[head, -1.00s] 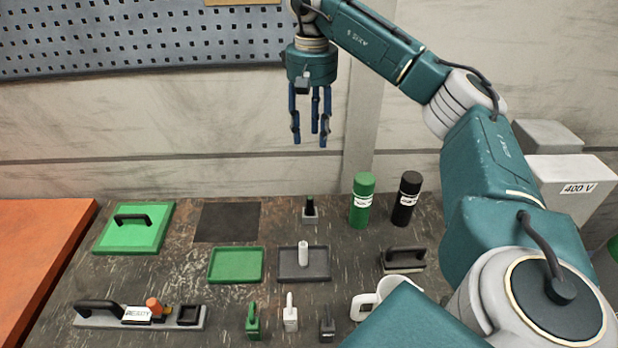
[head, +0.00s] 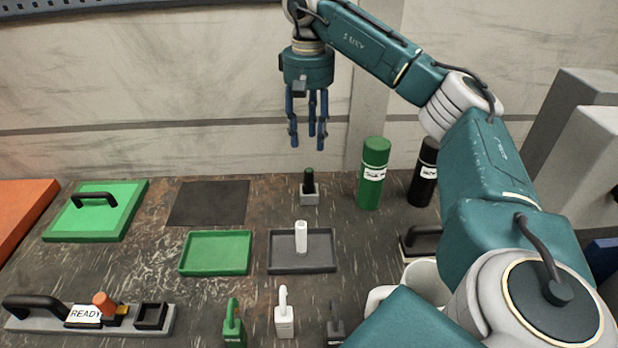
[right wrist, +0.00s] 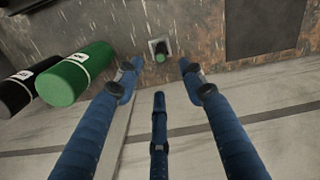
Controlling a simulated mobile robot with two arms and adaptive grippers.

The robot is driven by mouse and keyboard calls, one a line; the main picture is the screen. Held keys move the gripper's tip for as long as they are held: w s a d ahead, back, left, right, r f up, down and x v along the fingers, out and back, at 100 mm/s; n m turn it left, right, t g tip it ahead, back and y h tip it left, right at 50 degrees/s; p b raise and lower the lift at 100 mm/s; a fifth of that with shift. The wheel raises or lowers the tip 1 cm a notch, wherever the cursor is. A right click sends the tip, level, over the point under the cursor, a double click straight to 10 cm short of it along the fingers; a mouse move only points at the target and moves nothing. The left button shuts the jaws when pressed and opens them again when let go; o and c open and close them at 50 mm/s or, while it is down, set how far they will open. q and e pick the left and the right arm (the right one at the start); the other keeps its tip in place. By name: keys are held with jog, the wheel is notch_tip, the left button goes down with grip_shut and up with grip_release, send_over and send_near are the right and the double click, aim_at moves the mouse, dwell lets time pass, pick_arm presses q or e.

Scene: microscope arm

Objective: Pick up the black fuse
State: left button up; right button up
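A dark upright cylinder with a green top, which looks like the black fuse (head: 309,182), stands in a small light grey holder (head: 309,198) towards the back of the bench. In the right wrist view the fuse (right wrist: 160,57) shows from above in its square holder, just beyond the fingertips. My right gripper (head: 308,138) hangs fingers down above and behind the holder, apart from the fuse. Its blue fingers (right wrist: 158,82) are spread and nothing is between them. My left gripper is in no view.
A green bottle (head: 373,175) and a black bottle (head: 422,180) stand right of the holder. A dark mat (head: 208,203) lies left. The wall is behind.

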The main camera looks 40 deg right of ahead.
aim_at(309, 170)
notch_tip(309, 170, down, 2)
jog(key=shift+a+f+b, duration=0.1)
jog(key=shift+b, duration=0.25)
notch_tip(309, 170, down, 5)
jog(key=f, duration=0.1)
jog(key=f+p, duration=0.1)
jog(key=f, duration=0.3)
jog(key=shift+w+d+f, duration=0.1)
jog(key=shift+w+d, duration=0.1)
jog(key=shift+d, duration=0.15)
grip_shut()
